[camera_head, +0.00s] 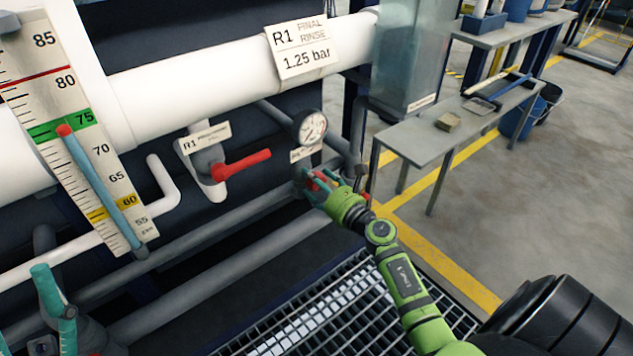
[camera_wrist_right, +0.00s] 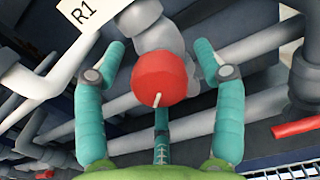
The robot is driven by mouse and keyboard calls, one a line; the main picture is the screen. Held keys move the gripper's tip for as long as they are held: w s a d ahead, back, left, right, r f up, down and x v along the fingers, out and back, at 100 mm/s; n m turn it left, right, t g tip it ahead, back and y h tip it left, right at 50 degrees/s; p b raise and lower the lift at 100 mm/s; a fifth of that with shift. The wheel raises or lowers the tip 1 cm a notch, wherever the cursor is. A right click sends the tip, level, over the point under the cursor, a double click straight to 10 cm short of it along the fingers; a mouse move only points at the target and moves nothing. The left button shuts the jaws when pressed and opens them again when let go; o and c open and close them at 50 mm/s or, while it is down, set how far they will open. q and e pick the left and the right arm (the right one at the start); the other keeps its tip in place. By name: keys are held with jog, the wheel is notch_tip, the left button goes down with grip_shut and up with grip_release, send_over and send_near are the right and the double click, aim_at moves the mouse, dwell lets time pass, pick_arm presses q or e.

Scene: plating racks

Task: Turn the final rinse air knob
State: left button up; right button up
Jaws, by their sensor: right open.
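The round red air knob (camera_wrist_right: 160,78) with a white pointer line sits on a grey fitting in the right wrist view. In the head view the knob (camera_head: 325,180) is partly hidden by my right gripper (camera_head: 316,184), below the pressure gauge (camera_head: 310,127). My right gripper is open, with a teal finger on each side of the knob and a third below it. Gaps show between the side fingers and the knob. The sign "R1 FINAL RINSE 1.25 bar" (camera_head: 301,47) hangs on the white pipe above. My left gripper (camera_head: 48,300) shows partly at the lower left; its opening is unclear.
A red lever (camera_head: 243,166) with an R1 tag sticks out left of the gauge. A scale board (camera_head: 75,130) stands at the left. Grey pipes run behind the knob. A grey bench (camera_head: 425,140) stands to the right, and a metal grating (camera_head: 310,320) lies below.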

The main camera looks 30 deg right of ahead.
jog(key=c, duration=1.2)
